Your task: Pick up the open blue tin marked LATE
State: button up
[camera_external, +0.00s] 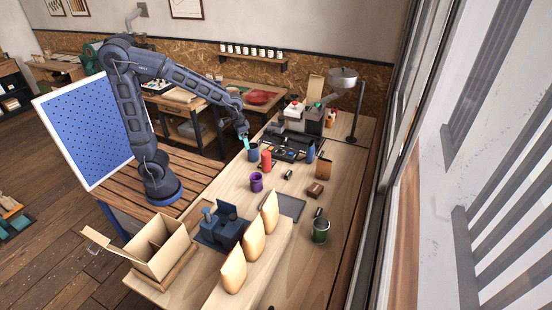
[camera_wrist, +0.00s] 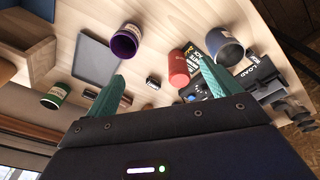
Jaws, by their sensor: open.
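A dark blue open tin (camera_external: 253,156) stands on the wooden counter, just below and right of my gripper (camera_external: 244,141). In the wrist view the blue tin (camera_wrist: 228,51) shows its open mouth and a pale label, whose words I cannot read. It lies beyond the tip of the right-hand teal finger. My gripper (camera_wrist: 161,68) is open, its two teal fingers wide apart with nothing held between them. In the external view the fingers appear above the tin's rim; I cannot tell the exact gap.
A red cylinder (camera_external: 266,160) stands close beside the blue tin. An open purple tin (camera_external: 256,183) and a green tin (camera_external: 320,231) stand nearer the camera. Tan bags (camera_external: 252,237) and a blue device (camera_external: 221,228) occupy the front.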

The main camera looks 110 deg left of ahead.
jog(key=s+a+f+n, duration=0.25)
jog(key=a+f, duration=0.35)
jog(key=a, duration=0.4)
jog(key=n+g, duration=0.1)
jog(key=n, duration=0.1)
send_near(253, 153)
jog(key=s+a+f, duration=0.2)
jog(key=a, duration=0.1)
jog(key=shift+h, duration=0.3)
jog(key=shift+w+a+f, duration=0.1)
jog(key=shift+a+f, duration=0.05)
jog(key=shift+f, duration=2.45)
jog(key=shift+w+a+f, duration=0.1)
jog(key=shift+a+f, duration=0.05)
jog(key=shift+f, duration=2.45)
jog(key=c, duration=1.1)
